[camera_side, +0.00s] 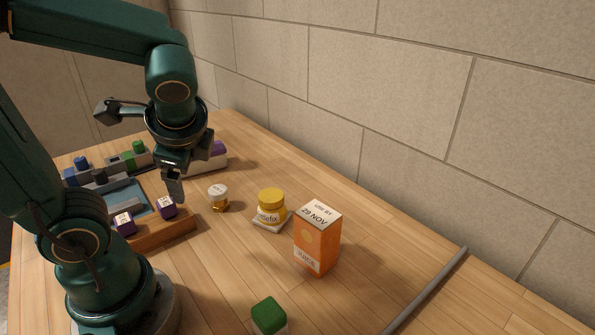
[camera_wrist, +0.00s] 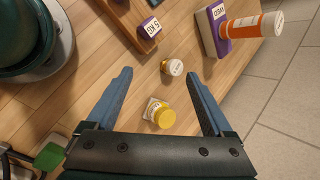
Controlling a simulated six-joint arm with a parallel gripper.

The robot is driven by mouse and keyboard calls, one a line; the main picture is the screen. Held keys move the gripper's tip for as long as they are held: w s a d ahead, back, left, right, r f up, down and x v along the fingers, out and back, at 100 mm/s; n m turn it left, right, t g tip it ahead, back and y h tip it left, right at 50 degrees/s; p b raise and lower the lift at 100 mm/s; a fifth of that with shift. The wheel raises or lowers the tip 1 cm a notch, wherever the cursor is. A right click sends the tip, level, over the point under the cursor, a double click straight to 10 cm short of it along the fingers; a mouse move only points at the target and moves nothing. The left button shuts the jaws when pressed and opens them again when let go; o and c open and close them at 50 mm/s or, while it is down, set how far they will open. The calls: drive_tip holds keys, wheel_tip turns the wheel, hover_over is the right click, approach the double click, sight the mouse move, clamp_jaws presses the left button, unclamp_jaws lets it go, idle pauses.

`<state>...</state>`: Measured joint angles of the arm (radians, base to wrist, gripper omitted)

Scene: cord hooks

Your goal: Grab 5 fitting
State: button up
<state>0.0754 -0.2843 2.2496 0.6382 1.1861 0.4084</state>
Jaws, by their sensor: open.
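A purple fitting with a white label that seems to begin with 5 (camera_wrist: 149,28) sits at the edge of a wooden tray (camera_wrist: 122,18) in the wrist view. In the side view two purple fittings with white labels stand on the tray's near edge, one at the left (camera_side: 124,224) and one at the right (camera_side: 167,208); their labels are too small to read there. My gripper (camera_wrist: 161,72) is open and empty, its fingers spread in the wrist view, with the fitting beyond the fingertips. In the side view my gripper (camera_side: 175,188) hangs just above the right fitting.
An amber bottle with a white cap (camera_side: 218,196), a yellow-lidded jar (camera_side: 270,208) and an orange juice carton (camera_side: 317,243) stand right of the tray. A green-topped block (camera_side: 269,315) is nearer. A purple-and-white block (camera_wrist: 218,40) with an orange cylinder (camera_wrist: 255,26) is at upper right.

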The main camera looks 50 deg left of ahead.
drive_tip(key=w+a+m+g+y, duration=0.1)
drive_tip(key=w+a+m+y, duration=0.3)
drive_tip(key=a+m, duration=0.1)
drive_tip(key=m+y, duration=0.3)
drive_tip(key=m, duration=0.1)
hover_over(221, 194)
drive_tip(key=d, duration=0.2)
wheel_tip(221, 194, down, 3)
drive_tip(key=shift+m, duration=0.5)
wheel_tip(221, 194, down, 8)
drive_tip(key=shift+f, duration=0.2)
drive_tip(key=shift+a+f, duration=0.1)
drive_tip(key=shift+f, duration=0.2)
drive_tip(key=shift+x, duration=3.6)
drive_tip(key=shift+w, duration=0.1)
drive_tip(key=shift+c, duration=0.3)
